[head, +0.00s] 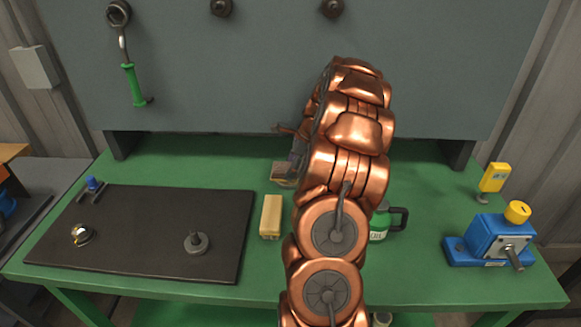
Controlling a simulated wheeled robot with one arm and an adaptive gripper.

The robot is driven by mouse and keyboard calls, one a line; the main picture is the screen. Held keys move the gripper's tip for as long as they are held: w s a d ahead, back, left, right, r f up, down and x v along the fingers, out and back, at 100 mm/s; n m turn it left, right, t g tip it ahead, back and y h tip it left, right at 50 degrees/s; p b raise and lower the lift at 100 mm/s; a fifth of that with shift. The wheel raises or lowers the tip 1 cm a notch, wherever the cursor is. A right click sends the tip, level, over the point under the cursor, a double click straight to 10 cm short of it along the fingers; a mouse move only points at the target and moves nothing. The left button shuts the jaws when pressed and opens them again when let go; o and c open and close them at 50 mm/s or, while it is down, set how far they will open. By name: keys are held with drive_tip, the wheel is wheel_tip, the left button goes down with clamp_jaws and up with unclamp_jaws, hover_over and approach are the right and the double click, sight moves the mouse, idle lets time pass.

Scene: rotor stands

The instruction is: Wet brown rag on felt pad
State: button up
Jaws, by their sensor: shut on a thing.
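My gripper (296,158) shows only as a small dark part at the left edge of my copper arm, above the back middle of the green bench. It is shut on a small brown thing (283,174), which looks like the brown rag; my arm hides part of it, and its wetness cannot be told. A flat dark pad (140,225), which looks like the felt pad, lies on the left of the bench. My gripper is to the right of this pad, apart from it.
A green can (382,222) is partly hidden. A blue device (495,240) and yellow meter (494,178) stand right.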

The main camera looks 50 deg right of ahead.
idle(0.4)
drive_tip(key=shift+r+p, duration=1.75)
drive_tip(key=shift+r, duration=1.8)
